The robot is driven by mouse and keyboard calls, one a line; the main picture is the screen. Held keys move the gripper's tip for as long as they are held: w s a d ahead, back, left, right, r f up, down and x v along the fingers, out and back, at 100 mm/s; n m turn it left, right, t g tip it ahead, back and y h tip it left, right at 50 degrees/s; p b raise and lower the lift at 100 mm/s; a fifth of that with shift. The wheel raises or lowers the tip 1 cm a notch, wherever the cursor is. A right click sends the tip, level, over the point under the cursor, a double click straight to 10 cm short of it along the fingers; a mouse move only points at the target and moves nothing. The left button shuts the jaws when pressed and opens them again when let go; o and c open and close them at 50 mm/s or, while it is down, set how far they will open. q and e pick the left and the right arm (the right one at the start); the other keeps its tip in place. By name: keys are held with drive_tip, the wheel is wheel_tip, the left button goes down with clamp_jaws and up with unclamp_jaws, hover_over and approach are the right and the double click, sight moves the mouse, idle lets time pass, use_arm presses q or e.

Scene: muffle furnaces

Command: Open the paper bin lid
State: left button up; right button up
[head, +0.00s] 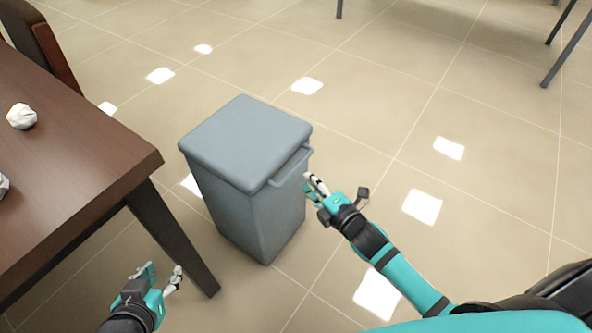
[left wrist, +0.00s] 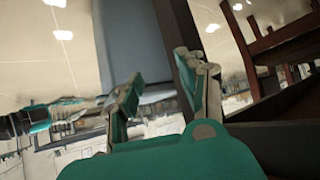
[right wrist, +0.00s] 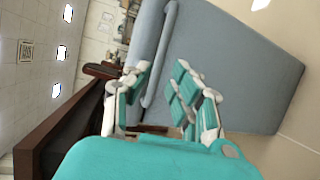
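The grey paper bin (head: 255,205) stands on the floor with its flat lid (head: 245,140) closed. A bar-like handle (head: 291,167) runs along the lid's right side. My left gripper (head: 164,272) is open and empty, low between the table and the bin. The bin also shows beyond its fingers in the left wrist view (left wrist: 135,40).
A brown table (head: 90,140) with a dark leg (head: 172,235) stands close left of the bin. A crumpled white paper ball (head: 21,116) lies on it. A chair (head: 45,45) is behind the table. The tiled floor right of the bin is clear.

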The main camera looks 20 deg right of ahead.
sight(296, 166)
drive_tip(key=b+x, duration=0.1)
drive_tip(key=x, duration=0.6)
drive_tip(key=shift+w+f+b, duration=0.15)
drive_tip(key=shift+b, duration=0.25)
drive_tip(key=shift+w+a, duration=0.15)
drive_tip(key=shift+w, duration=0.1)
use_arm(q)
drive_tip(key=w+d+r+t+h, duration=0.1)
drive_tip(key=w+d+r+t, duration=0.1)
drive_tip(key=w+r+t, duration=0.3)
wheel_tip(296, 166, up, 3)
drive_tip(key=shift+w+d+f+t+h, duration=0.1)
drive_tip(key=shift+w+d+t+h, duration=0.15)
drive_tip(key=shift+d+t+h, duration=0.15)
drive_tip(key=shift+a, duration=0.1)
use_arm(e)
clamp_jaws()
